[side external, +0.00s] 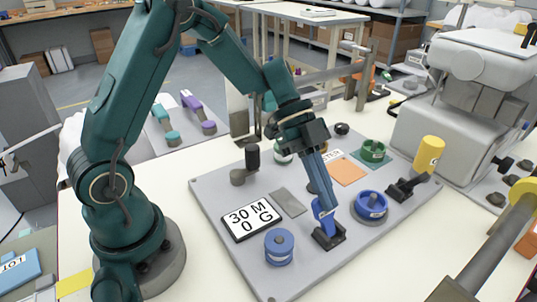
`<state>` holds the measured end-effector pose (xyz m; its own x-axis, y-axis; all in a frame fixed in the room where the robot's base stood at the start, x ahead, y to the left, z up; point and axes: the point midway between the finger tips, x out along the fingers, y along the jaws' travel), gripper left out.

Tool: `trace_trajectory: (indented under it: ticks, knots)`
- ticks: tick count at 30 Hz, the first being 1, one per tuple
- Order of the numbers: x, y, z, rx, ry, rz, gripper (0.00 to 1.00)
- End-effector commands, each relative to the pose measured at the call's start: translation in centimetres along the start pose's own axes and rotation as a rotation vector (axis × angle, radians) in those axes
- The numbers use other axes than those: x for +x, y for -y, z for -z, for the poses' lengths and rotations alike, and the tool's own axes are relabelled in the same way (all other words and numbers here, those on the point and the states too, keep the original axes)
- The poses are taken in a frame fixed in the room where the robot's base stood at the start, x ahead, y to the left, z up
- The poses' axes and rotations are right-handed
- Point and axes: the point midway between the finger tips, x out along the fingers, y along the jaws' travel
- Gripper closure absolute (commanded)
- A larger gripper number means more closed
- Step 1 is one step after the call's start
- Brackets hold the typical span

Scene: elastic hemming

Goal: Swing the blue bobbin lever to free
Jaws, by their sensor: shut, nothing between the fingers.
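The blue lever (321,215) stands up from a black base (329,238) near the front middle of the grey panel. My gripper (327,205) reaches down from the upper left with its long slim fingers shut and empty. The fingertips are right at the top of the lever and partly overlap it in this view. I cannot tell whether they touch it. A blue spool (279,246) stands to the left of the lever, and a blue round holder (371,205) sits to its right.
A white machine (455,100) stands behind at the right.

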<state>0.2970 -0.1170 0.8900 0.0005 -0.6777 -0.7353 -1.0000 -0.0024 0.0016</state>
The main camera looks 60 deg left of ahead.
Motion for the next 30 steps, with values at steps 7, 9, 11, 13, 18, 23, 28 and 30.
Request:
trace_trajectory:
  ticks: [7,9,11,13,18,23,28,30]
  knots:
    - [0.5,-0.1,0.5,0.001,0.007,-0.003,1.00]
    - [0.5,-0.1,0.9,0.002,0.007,-0.002,1.00]
    - [0.6,-0.1,1.5,0.005,0.008,-0.002,1.00]
    - [0.9,-0.1,2.5,0.005,0.008,-0.002,1.00]
    - [0.4,0.1,3.9,-0.001,0.009,0.004,1.00]
    - [-2.2,0.1,3.5,-0.002,0.010,0.006,1.00]
    - [-5.1,0.1,3.2,-0.001,0.010,0.006,1.00]
    - [-6.3,0.1,3.0,-0.003,0.010,0.005,1.00]
